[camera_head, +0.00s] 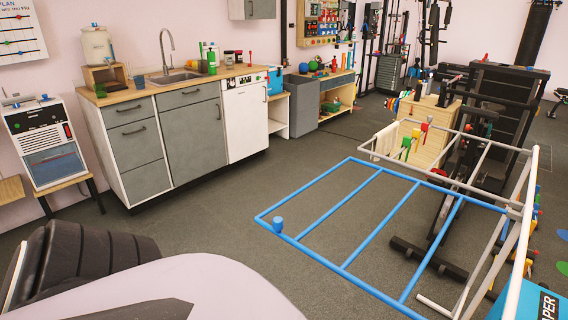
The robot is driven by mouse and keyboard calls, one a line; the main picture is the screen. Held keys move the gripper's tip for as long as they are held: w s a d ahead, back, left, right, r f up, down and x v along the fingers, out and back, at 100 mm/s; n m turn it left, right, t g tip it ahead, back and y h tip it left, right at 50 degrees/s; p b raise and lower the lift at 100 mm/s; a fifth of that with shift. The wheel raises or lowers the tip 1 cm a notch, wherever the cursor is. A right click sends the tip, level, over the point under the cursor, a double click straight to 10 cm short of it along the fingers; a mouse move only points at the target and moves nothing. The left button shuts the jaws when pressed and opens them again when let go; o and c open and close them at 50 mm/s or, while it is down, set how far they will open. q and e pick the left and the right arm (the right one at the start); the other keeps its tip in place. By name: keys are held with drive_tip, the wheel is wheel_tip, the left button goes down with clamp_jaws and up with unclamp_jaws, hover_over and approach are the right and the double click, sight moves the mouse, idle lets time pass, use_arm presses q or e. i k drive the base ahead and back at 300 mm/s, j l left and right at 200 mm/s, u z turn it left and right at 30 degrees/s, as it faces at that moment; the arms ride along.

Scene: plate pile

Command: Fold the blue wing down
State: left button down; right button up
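The blue wing (381,225) is a frame of blue bars on a drying rack. It sticks out roughly level to the left of the rack's white and grey frame (525,212), above the floor. A small blue knob (278,225) sits on its near edge, close to the left corner. The wing's near right end runs toward the bottom edge of the picture. Neither of my grippers shows in the head view, and nothing is seen touching the wing.
Black exercise equipment (440,225) stands behind and under the rack. Coloured pegs and a white cloth (386,140) are at the rack's far side. A kitchen counter (190,85) with a sink lines the back left. The grey floor (215,205) left of the wing is clear.

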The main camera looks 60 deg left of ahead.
sight(398, 304)
drive_tip(key=i+j, duration=0.1)
drive_tip(key=j, duration=0.8)
drive_tip(key=i+j, duration=0.1)
drive_tip(key=j, duration=0.8)
